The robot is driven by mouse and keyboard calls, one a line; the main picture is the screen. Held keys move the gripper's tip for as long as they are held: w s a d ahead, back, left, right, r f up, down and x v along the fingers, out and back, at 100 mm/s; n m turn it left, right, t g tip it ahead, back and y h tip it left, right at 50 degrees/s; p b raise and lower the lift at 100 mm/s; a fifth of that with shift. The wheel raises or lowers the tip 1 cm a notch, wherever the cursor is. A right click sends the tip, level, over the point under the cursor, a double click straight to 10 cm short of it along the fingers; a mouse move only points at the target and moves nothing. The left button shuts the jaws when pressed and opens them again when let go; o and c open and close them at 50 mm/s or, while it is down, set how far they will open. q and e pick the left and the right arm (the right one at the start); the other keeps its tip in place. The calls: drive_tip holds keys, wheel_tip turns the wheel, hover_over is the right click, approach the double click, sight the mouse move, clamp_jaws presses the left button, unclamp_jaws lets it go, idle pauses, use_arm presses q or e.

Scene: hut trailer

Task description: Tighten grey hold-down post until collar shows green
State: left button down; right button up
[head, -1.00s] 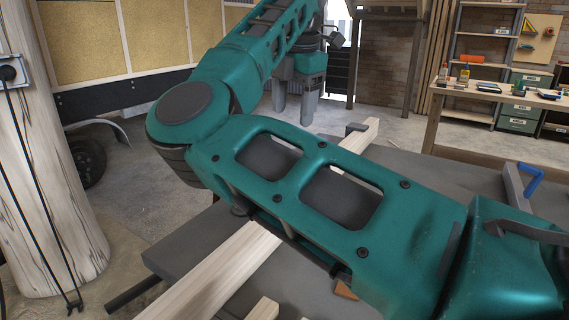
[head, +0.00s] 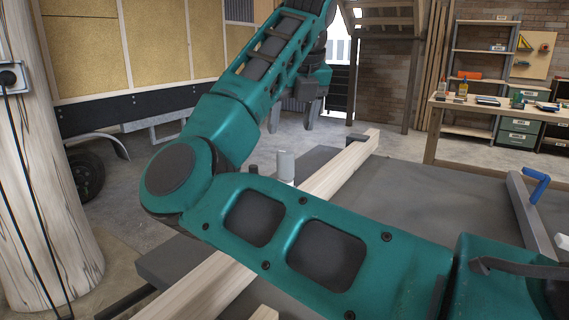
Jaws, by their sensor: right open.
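A pale grey upright cylinder (head: 286,166), which looks like the hold-down post, stands beside the timber beam on the bench. Its lower part is hidden behind my right arm, and I can make out no green on it. My right gripper (head: 292,122) is beyond and above the post in the picture, pointing down with its two fingers apart and nothing between them. It is not touching the post. My left gripper is not in view.
A long timber beam (head: 343,167) lies across the dark grey bench (head: 425,200). A grey bar with a blue handle (head: 536,184) is at the right. A thick wooden post (head: 45,170) stands at the left. A workbench (head: 480,105) is behind.

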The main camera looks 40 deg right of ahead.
sight(286, 152)
drive_tip(key=b+x, duration=0.2)
drive_tip(key=x, duration=0.7)
drive_tip(key=shift+f, duration=0.4)
drive_tip(key=shift+w+d+f, duration=0.15)
drive_tip(key=shift+w+f, duration=0.1)
drive_tip(key=shift+f, duration=0.25)
drive_tip(key=shift+c, duration=0.4)
drive_tip(key=c, duration=0.9)
drive_tip(key=shift+m, duration=0.3)
